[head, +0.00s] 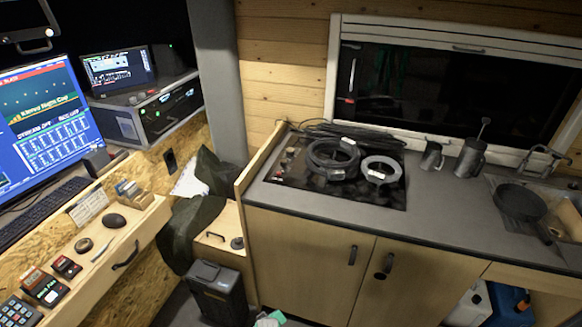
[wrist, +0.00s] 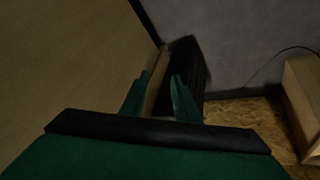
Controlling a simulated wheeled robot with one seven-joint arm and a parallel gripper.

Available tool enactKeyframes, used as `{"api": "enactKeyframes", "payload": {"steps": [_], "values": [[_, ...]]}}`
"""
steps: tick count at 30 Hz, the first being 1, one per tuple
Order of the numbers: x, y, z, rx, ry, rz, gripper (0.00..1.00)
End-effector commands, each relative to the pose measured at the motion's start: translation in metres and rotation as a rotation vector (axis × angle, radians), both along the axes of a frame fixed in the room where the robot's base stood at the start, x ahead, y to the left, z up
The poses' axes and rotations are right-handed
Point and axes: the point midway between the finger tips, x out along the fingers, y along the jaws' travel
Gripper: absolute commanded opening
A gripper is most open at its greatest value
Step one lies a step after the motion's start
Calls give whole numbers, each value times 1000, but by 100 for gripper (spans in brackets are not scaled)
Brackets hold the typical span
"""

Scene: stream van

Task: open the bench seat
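The bench seat (head: 222,222) appears in the head view as a low light-wood box top in the corner between the desk and the kitchen counter. A small dark handle and a dark round knob show on it. A dark green cloth (head: 190,232) hangs over its left side and hides part of it. My gripper (wrist: 160,76) shows in the wrist view, its two green fingers apart with nothing seen between them. It points at a dark upright shape beside a pale wood panel. The head view does not show my gripper, and I cannot tell its distance to the seat.
A black bin-like box (head: 215,292) stands in front of the seat. The counter (head: 440,208) with its cupboards closes off the right side, and the desk drawer (head: 125,243) juts out at the left. In the wrist view, a wooden box edge (wrist: 303,100) stands at the right.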

Motion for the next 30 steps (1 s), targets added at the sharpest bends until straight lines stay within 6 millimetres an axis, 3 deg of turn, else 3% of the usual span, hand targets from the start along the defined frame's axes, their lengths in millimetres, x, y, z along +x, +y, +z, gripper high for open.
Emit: {"api": "enactKeyframes", "payload": {"steps": [1,6,14,23,30], "values": [[-19,-8,-5,7,-20,-20,28],[-68,-28,-5,39,-103,-85,28],[-145,-53,18,96,-232,-174,28],[-232,-73,78,174,-380,-268,28],[-295,-83,149,246,-498,-335,28]]}}
